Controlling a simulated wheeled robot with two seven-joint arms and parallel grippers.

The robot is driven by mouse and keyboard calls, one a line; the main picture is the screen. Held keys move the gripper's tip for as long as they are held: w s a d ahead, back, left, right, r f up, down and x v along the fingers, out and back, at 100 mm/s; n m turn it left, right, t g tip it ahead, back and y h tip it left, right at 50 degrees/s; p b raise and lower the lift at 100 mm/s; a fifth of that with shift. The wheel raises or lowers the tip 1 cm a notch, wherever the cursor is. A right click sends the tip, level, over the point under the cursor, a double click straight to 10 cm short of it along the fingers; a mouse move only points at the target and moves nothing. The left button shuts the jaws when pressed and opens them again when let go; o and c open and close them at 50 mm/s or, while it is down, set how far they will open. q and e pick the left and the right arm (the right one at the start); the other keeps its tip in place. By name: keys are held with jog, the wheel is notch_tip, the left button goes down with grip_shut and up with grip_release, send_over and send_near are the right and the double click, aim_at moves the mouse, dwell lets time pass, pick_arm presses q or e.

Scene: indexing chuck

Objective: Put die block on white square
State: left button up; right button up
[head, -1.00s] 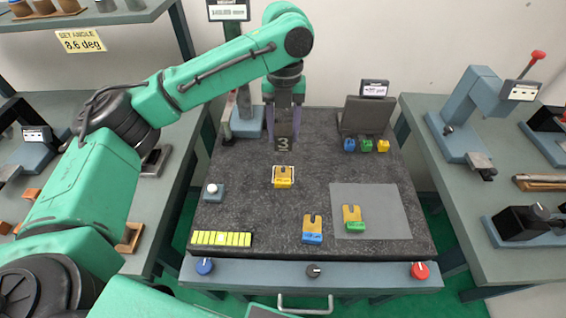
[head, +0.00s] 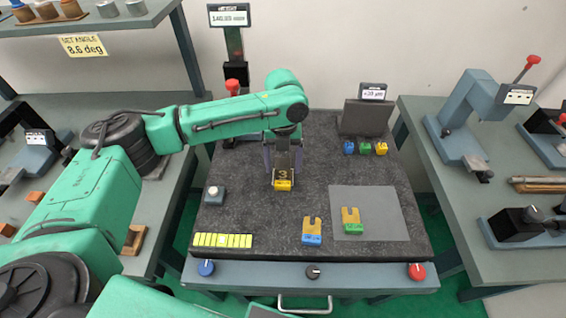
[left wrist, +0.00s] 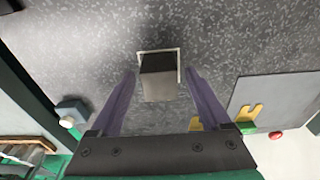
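The die block (head: 283,174) is dark and marked "3". In the head view it stands over the white square, which is mostly hidden. In the left wrist view the die block (left wrist: 158,78) lies between the fingers, with the white square's outline (left wrist: 160,51) showing along its far and right sides. Contact underneath is hidden. My left gripper (head: 283,168) is low around the block; its purple fingers (left wrist: 161,75) stand on both sides with narrow gaps. A yellow base (head: 283,187) shows just in front of the block. My right gripper is not in view.
Blue (head: 312,240) and green (head: 353,229) fork pieces stand at the front right, the green one on a grey mat (head: 385,205). A white button (head: 213,193) and a yellow strip (head: 222,240) lie left. A dark upright panel (head: 364,118) stands behind.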

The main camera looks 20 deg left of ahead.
aim_at(283, 159)
pick_arm(q)
jog(key=shift+r, duration=0.1)
jog(key=shift+w+r, duration=0.15)
jog(key=shift+r, duration=0.2)
notch_tip(283, 159, up, 11)
jog(key=w+b, duration=0.1)
jog(key=shift+a+b, duration=0.2)
jog(key=shift+b, duration=0.2)
jog(key=shift+w, duration=0.1)
